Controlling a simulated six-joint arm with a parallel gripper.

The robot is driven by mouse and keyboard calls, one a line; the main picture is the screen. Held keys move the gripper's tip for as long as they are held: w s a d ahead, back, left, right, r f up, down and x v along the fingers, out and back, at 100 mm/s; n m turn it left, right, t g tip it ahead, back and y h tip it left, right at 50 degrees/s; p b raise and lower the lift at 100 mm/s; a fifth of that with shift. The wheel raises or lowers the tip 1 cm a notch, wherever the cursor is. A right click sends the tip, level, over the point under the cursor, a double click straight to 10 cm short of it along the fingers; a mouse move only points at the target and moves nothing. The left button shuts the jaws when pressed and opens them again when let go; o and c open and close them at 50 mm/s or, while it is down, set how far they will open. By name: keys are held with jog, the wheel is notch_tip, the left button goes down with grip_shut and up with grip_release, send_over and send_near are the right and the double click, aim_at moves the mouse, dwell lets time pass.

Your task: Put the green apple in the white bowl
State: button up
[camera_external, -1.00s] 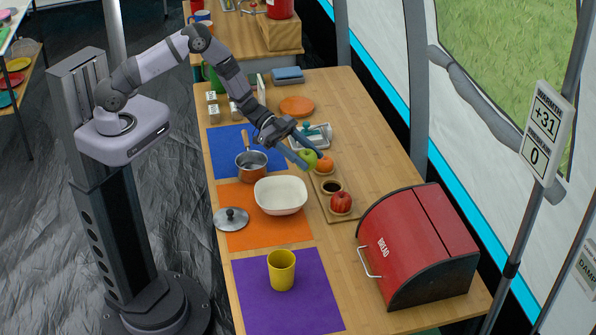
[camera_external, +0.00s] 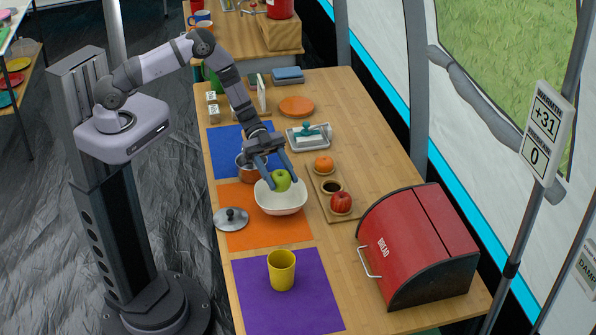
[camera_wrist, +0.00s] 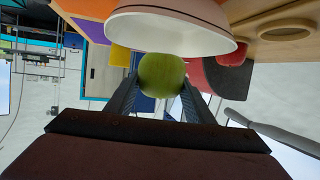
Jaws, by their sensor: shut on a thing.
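My gripper (camera_external: 275,183) is shut on the green apple (camera_external: 281,179). In the outside view the apple appears over the back part of the white bowl (camera_external: 281,203). In the wrist view the apple (camera_wrist: 161,75) sits between my two fingers, and the bowl (camera_wrist: 180,28) is close by with its rim showing. The gap between apple and bowl is hard to judge. The bowl stands on the orange mat (camera_external: 240,200).
A copper pot (camera_external: 250,172) stands behind the bowl, partly hidden by my gripper. A wooden board (camera_external: 318,187) to the right holds an orange (camera_external: 324,164) and a red apple (camera_external: 341,202). A pot lid (camera_external: 231,219), yellow cup (camera_external: 282,270) and red bread box (camera_external: 420,245) are nearby.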

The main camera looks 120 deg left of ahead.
jog(key=shift+f+p, duration=0.45)
jog(key=shift+f, duration=2.75)
jog(key=shift+f, duration=0.1)
jog(key=o, duration=0.7)
jog(key=shift+o, duration=0.6)
